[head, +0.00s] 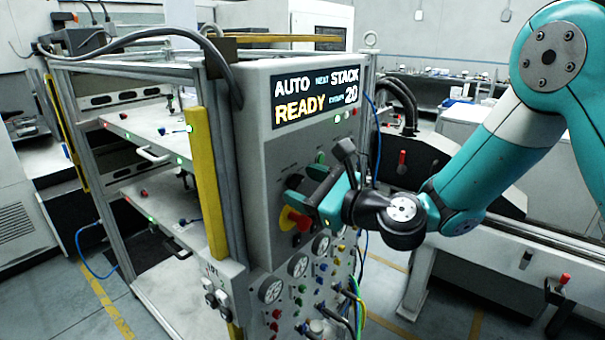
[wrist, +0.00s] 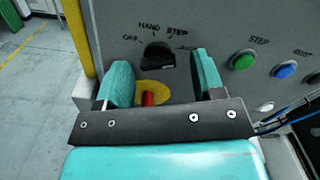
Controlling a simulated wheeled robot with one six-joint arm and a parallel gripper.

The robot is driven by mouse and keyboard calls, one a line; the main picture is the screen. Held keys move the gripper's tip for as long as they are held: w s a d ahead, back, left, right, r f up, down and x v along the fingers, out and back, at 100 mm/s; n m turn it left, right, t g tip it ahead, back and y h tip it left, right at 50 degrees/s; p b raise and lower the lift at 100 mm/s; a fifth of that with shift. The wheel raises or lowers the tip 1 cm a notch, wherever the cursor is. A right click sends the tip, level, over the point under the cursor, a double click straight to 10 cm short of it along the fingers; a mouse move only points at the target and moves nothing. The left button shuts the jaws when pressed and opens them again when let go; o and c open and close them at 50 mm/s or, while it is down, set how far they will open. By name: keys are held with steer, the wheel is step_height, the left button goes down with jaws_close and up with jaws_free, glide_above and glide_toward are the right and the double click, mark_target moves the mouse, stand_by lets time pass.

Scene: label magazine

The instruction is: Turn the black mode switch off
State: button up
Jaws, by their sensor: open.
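The black mode switch (wrist: 158,56) is a knob on the grey panel, under the labels OFF, HAND, STEP and AUTO. Its grip seems to lie towards the AUTO side, though the exact pointer is hard to make out. The panel's display (head: 315,96) reads AUTO and READY. My gripper (wrist: 160,66) is open, one teal finger left of the switch and one right of it, with the switch showing between them and no clear contact. In the head view my gripper (head: 308,196) is close to the panel face and hides the switch.
A red button on a yellow plate (wrist: 152,91) sits just below the switch, partly behind my gripper. Green (wrist: 243,61) and blue (wrist: 286,70) buttons are to the right. Gauges (head: 298,265) and cables (head: 352,305) are lower on the panel. A yellow post (head: 207,190) stands left.

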steer(key=shift+w+a, duration=0.2)
steer(key=shift+a, duration=0.05)
steer(key=c, duration=0.9)
